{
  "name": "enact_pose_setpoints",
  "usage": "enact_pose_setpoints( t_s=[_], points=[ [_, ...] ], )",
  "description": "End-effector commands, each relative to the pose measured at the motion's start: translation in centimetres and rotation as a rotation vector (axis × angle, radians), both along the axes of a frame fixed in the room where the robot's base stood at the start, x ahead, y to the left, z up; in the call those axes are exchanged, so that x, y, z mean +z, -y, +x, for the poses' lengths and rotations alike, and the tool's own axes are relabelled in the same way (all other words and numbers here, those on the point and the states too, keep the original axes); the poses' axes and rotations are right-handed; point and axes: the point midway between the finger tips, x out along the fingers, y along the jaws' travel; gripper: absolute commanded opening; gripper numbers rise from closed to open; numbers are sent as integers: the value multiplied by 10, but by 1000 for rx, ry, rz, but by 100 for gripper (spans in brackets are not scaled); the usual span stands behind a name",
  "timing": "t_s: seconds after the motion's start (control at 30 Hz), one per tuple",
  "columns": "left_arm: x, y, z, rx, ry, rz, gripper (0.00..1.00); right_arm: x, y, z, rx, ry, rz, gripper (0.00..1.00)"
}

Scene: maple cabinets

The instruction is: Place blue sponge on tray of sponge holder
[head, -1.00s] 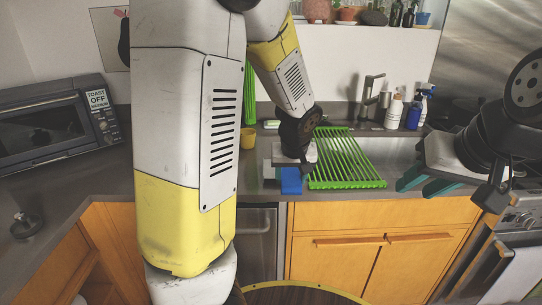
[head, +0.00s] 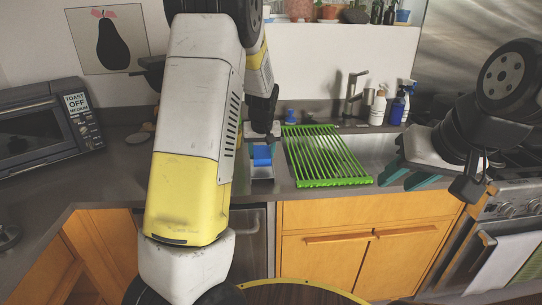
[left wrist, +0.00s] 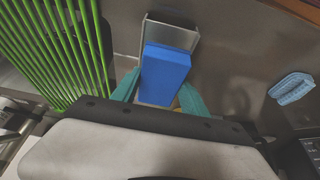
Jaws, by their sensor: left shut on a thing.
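The blue sponge (head: 262,154) is between the teal fingers of my left gripper (head: 262,143), which is shut on it; the arm partly hides this gripper in the head view. In the left wrist view the sponge (left wrist: 165,72) lies over the grey metal sponge holder (left wrist: 172,30), whose back part and rim show beyond it. The holder (head: 262,173) stands on the counter left of the sink. I cannot tell whether the sponge touches its tray. My right gripper (head: 408,178) is open and empty, over the counter at right.
A green drying rack (head: 325,157) lies across the sink, just right of the holder. A faucet (head: 352,92) and bottles (head: 397,108) stand behind. A light blue scrubber-like object (left wrist: 292,88) lies on the counter. A toaster oven (head: 45,128) is at far left.

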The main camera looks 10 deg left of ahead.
Motion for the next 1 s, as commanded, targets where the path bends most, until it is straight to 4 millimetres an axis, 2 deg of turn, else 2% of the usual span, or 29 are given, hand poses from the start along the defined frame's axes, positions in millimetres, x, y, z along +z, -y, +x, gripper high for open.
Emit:
enact_pose_setpoints(
  t_s=[0.23,1.0],
  points=[
    [-34,-2,2,2,-2,1,14,0,0,0,0,0,0,36],
    [-53,-2,-2,4,-12,-1,13,0,0,0,0,0,0,36]
  ],
)
